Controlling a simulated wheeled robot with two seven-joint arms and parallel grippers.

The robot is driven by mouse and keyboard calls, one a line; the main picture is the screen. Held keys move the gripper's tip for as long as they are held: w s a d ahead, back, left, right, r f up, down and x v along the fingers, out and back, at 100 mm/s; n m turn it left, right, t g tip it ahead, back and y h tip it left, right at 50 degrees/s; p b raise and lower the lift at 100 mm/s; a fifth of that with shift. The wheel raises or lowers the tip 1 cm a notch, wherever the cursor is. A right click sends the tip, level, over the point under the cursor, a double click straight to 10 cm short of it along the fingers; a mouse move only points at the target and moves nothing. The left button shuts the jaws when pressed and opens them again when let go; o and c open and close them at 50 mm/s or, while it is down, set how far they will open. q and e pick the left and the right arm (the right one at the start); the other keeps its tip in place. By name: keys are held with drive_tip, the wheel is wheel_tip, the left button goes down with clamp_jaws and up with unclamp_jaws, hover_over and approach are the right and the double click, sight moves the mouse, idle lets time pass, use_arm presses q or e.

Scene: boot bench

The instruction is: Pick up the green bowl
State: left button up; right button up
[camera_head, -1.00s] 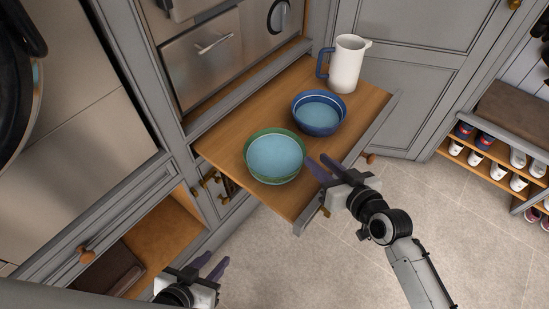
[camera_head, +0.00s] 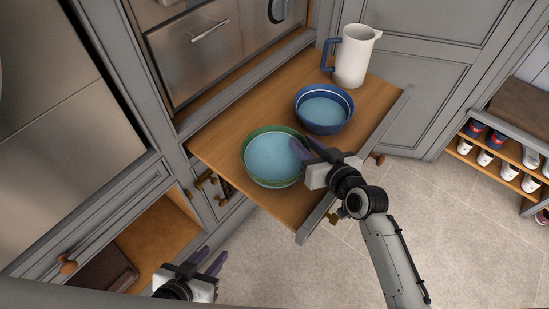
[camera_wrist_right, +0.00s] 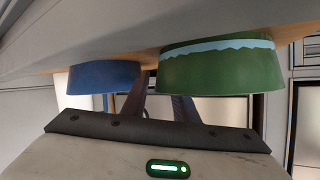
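The green bowl (camera_head: 274,181), with a light blue inside, stands on the pulled-out wooden board (camera_head: 223,147). My right gripper (camera_head: 305,145) is at the bowl's right rim, with its fingers apart. One finger overlaps the inside of the bowl and the other is outside, toward the blue bowl. In the right wrist view the green bowl (camera_wrist_right: 222,72) hides the tip of one finger, and the rim lies between the fingers. I cannot tell whether they touch it. My left gripper (camera_head: 212,257) is open and empty, low in front of the cabinet.
The blue bowl (camera_head: 323,111) stands just behind my right gripper on the board. A white pitcher with a blue handle (camera_head: 354,58) stands at the board's far end. A shoe rack (camera_head: 497,165) is at the right. The floor between is clear.

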drive_tip(key=shift+s, duration=0.1)
clamp_jaws()
drive_tip(key=shift+f, duration=0.1)
